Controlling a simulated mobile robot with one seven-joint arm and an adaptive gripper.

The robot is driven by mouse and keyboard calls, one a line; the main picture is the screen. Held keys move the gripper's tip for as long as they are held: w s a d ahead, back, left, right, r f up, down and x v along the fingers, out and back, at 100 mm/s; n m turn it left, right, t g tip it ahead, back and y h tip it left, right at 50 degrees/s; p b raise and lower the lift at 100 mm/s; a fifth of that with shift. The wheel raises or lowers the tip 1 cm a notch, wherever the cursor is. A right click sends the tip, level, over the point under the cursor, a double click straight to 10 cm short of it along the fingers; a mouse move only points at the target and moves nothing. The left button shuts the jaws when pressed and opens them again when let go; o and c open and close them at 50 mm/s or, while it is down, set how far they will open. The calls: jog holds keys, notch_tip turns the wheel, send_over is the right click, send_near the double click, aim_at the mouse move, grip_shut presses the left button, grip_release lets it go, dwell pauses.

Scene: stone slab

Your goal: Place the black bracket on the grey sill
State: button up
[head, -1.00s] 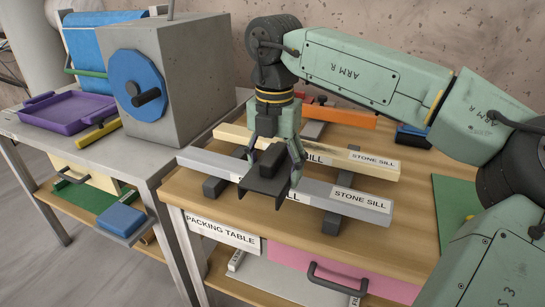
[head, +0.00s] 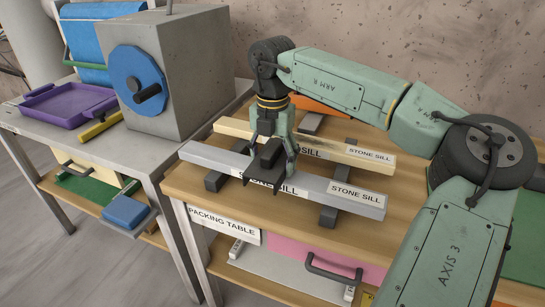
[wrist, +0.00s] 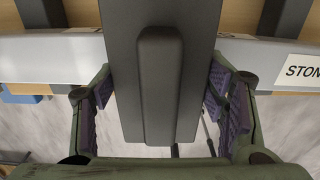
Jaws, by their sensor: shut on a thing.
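The black bracket (head: 270,154) is in my gripper (head: 270,150), over the middle of the grey sill (head: 222,164). In the wrist view the bracket (wrist: 125,75) is a dark plate with a raised rib, crossing above the grey sill (wrist: 50,58). The two purple-padded fingers of my gripper (wrist: 160,105) are on either side of the bracket. Whether its underside touches the sill cannot be told. The grey sill lies on dark supports and has a "STONE SILL" label on its front right. A cream sill (head: 367,157) lies behind it.
The sills lie on a wooden packing table (head: 410,205) with a pink drawer (head: 290,259). At the left, another table holds a concrete block (head: 195,70) with a blue dial and a purple tray (head: 65,108). An orange item (head: 325,105) lies behind the sills.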

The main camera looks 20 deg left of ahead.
jog(key=shift+f, duration=0.2)
jog(key=o, duration=1.1)
jog(key=shift+o, duration=0.2)
jog(key=shift+r, duration=0.15)
